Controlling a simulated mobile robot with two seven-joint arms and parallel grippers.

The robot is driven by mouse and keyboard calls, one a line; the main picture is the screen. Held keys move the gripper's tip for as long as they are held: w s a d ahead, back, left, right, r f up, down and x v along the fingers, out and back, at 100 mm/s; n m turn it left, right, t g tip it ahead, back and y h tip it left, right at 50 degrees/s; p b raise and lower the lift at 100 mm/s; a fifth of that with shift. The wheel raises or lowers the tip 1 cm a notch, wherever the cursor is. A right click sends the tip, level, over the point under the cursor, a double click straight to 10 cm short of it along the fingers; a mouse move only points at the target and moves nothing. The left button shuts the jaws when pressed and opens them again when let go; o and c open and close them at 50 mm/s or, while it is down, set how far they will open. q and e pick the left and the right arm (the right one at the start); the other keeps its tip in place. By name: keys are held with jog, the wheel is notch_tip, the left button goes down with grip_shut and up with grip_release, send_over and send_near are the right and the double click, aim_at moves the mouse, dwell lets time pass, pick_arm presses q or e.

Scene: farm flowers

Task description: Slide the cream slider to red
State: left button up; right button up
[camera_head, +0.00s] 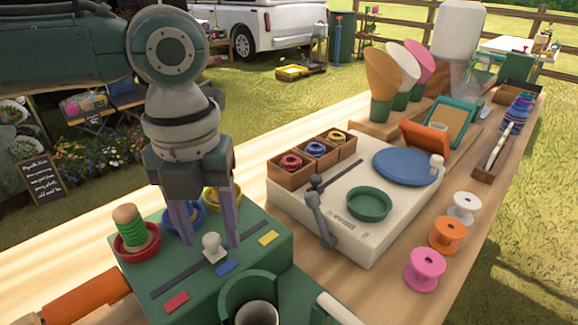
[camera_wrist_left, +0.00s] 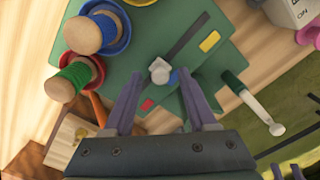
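The cream slider (camera_head: 213,247) is a small pale knob on a dark slot in the top of a green box (camera_head: 125,258). It stands near the blue mark (camera_head: 227,268), between the red mark (camera_head: 176,302) and the yellow mark (camera_head: 268,238). My left gripper (camera_head: 211,244) points down with its two purple-grey fingers apart, one on each side of the knob. In the left wrist view the slider (camera_wrist_left: 159,71) shows between the open fingertips (camera_wrist_left: 158,75), with visible gaps. The red mark (camera_wrist_left: 147,104) also shows there.
A green thread spool in a red dish (camera_head: 137,240), a blue dish (camera_head: 186,217) and a yellow dish (camera_head: 222,197) line the box's back edge. A green cup-like holder (camera_head: 250,290) stands in front. A cream panel (camera_head: 350,225) lies to the right.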

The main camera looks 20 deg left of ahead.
pick_arm(q)
grip_shut()
dwell(1.2)
